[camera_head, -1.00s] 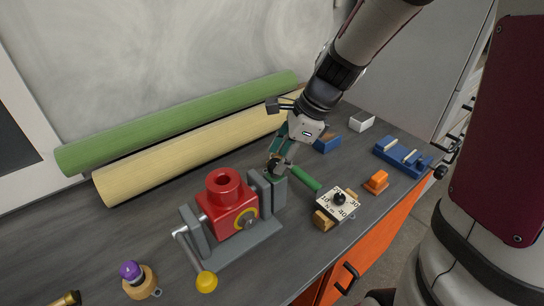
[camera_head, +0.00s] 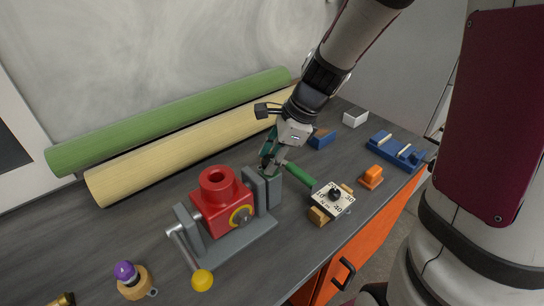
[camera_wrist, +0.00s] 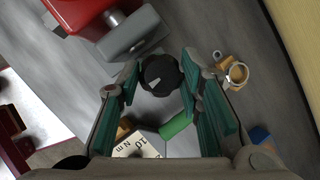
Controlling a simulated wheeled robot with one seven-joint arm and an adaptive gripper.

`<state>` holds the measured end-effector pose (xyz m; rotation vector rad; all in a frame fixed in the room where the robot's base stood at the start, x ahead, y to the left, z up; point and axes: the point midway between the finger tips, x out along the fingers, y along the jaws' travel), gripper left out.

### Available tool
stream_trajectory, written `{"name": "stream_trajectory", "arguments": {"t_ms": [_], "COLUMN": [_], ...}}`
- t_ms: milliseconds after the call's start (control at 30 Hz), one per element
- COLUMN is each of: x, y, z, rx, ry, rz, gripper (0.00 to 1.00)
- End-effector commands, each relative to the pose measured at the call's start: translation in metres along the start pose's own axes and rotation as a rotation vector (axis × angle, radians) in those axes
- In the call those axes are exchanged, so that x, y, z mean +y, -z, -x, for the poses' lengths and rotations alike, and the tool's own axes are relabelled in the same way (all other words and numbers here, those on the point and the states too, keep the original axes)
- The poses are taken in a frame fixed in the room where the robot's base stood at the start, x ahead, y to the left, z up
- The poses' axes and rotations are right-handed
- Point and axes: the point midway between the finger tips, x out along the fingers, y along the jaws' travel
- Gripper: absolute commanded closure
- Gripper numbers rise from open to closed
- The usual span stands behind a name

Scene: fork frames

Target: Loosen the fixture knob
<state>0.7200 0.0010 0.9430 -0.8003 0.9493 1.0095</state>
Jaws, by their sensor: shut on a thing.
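The fixture is a grey stand (camera_head: 240,240) holding a red block (camera_head: 222,203) with a hollow top. Its black round knob (camera_wrist: 160,74) has a pale pointer mark and is at the grey end plate's right side. My gripper (camera_head: 268,160) comes down from above at that end, and its fingers hide most of the knob in the head view. In the wrist view my gripper (camera_wrist: 163,78) has its green-padded fingers on either side of the knob, shut on it.
A green-handled tool (camera_head: 299,174) lies just right, by a dial plate (camera_head: 330,199). An orange block (camera_head: 371,176) and blue rack (camera_head: 397,150) are farther right. Green (camera_head: 170,120) and cream rolls (camera_head: 190,150) lie behind. A yellow-ball crank (camera_head: 203,280) juts out in front.

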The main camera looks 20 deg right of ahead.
Motion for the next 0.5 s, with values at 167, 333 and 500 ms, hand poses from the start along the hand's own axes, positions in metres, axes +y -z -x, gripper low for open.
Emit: {"name": "stream_trajectory", "arguments": {"t_ms": [167, 333, 500], "x": [-0.0008, -0.0015, -0.0024], "y": [0.0003, 0.0002, 0.0003], "z": [0.0006, 0.0008, 0.0011], "rx": [-0.007, -0.021, -0.039], "ry": [-0.025, -0.07, -0.129], "rz": [0.059, 0.168, 0.31], "gripper": [0.95, 0.95, 0.95]}}
